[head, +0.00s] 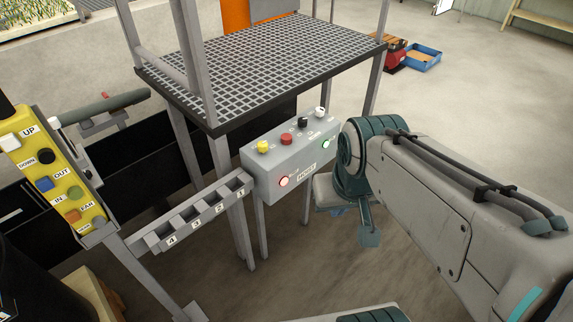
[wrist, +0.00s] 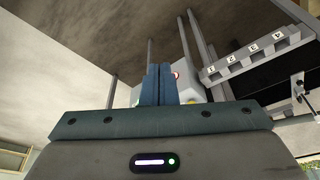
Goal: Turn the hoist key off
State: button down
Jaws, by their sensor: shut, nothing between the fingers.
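The grey hoist control box (head: 290,165) stands on posts in the middle of the head view, with a label that seems to read HOIST. Its top carries a yellow button (head: 263,147), a red button (head: 286,139), a small black control (head: 302,123) and a white-topped knob (head: 320,112). I cannot tell which is the key. A red lamp (head: 283,181) and a green lamp (head: 326,144) are on its front. My gripper (head: 369,238) is apart from the box, at its right and lower. In the wrist view, my gripper's fingers (wrist: 157,85) are together and partly hide the box (wrist: 190,88).
A numbered grey rack (head: 195,213) runs left from the box. A grated platform (head: 265,60) stands behind the box.

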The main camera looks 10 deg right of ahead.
aim_at(263, 146)
jog(key=z, duration=0.3)
jog(key=i, duration=0.9)
jog(key=u, duration=0.35)
